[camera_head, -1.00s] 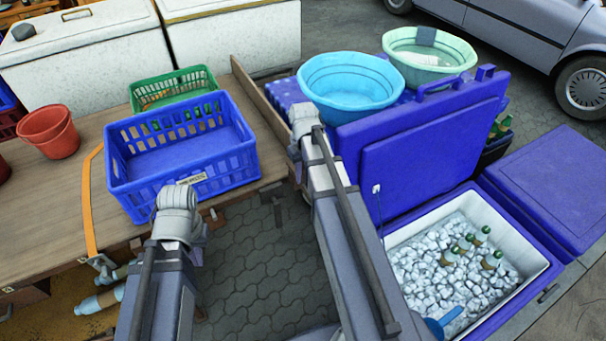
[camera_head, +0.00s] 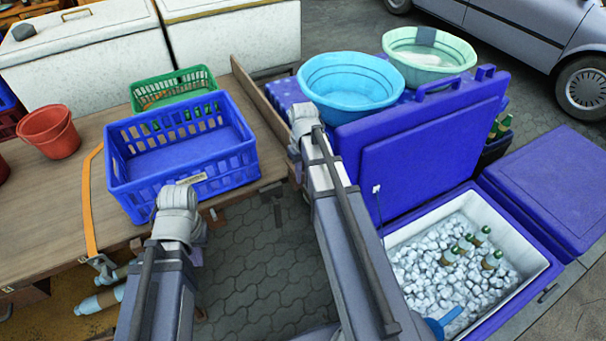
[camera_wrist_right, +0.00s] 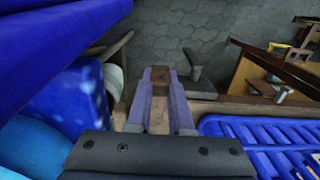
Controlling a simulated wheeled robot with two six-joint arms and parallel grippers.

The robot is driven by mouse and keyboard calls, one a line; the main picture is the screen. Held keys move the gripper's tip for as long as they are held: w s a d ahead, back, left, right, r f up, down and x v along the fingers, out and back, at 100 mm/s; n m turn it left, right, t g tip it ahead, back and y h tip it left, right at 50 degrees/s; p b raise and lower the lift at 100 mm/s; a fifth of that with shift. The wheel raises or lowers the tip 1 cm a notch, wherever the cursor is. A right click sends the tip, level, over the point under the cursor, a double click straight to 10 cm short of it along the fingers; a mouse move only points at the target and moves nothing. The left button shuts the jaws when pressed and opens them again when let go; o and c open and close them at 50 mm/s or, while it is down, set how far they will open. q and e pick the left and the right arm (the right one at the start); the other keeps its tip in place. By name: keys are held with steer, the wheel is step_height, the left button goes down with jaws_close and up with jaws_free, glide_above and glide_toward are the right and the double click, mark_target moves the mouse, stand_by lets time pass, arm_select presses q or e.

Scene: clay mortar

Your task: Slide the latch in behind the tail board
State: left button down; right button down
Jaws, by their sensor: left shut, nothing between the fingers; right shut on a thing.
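The wooden tail board (camera_head: 255,98) stands on edge along the right end of the cart table. In the right wrist view my right gripper (camera_wrist_right: 160,80) is shut on a strip of brown wood between its fingers, apparently the tail board. In the head view its fingers are hidden behind my right arm. A dark metal piece (camera_head: 272,190), probably the latch, juts from the table's edge near the board's near end; it also shows to the right of the fingertips in the right wrist view (camera_wrist_right: 199,88). My left arm ends in front of the blue crate; its fingers are hidden.
The blue crate (camera_head: 240,172) and green basket (camera_head: 140,99) stand on the table (camera_head: 60,200), left of the board. Blue cool boxes, one open with ice and bottles (camera_head: 455,270), and two basins (camera_head: 350,82) crowd the right. Paving is free between table and boxes.

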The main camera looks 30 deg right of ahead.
steer(key=w, duration=0.4)
steer(key=shift+w, duration=0.2)
steer(key=shift+s, duration=0.1)
steer(key=c, duration=0.8)
jaws_free()
